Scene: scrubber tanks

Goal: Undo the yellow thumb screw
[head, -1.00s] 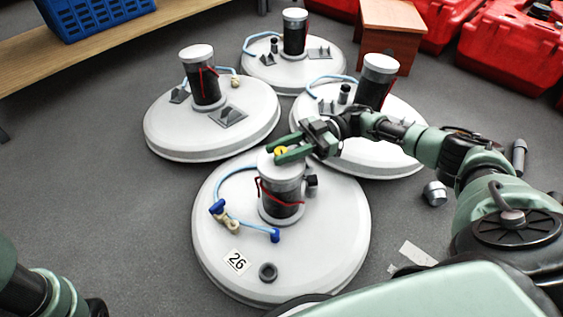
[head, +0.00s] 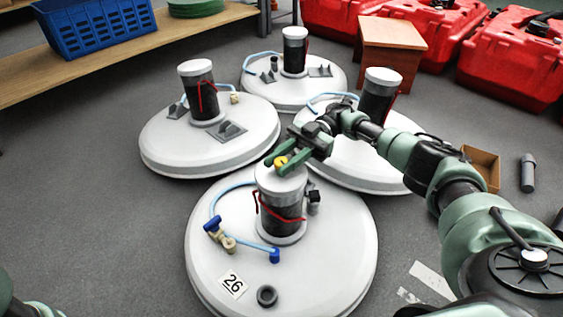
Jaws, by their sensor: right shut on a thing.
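The yellow thumb screw (head: 281,162) is at the top of the dark cylinder (head: 281,204) on the nearest white tank (head: 325,270), which bears the label 26 (head: 233,284). My right gripper (head: 283,163) reaches in from the right, its green fingers shut on the screw at the white cap. The fingers hide part of the screw, and I cannot tell how far it is turned. Only a small piece of my left arm shows at the lower left corner; its gripper is out of view.
Several similar white tanks stand behind, one at the left (head: 190,145). A blue hose (head: 245,243) with fittings and a black ring (head: 267,295) lie on the near tank. A blue crate (head: 100,25) is on a wooden shelf, a brown stool (head: 391,40) behind. Grey floor at left is clear.

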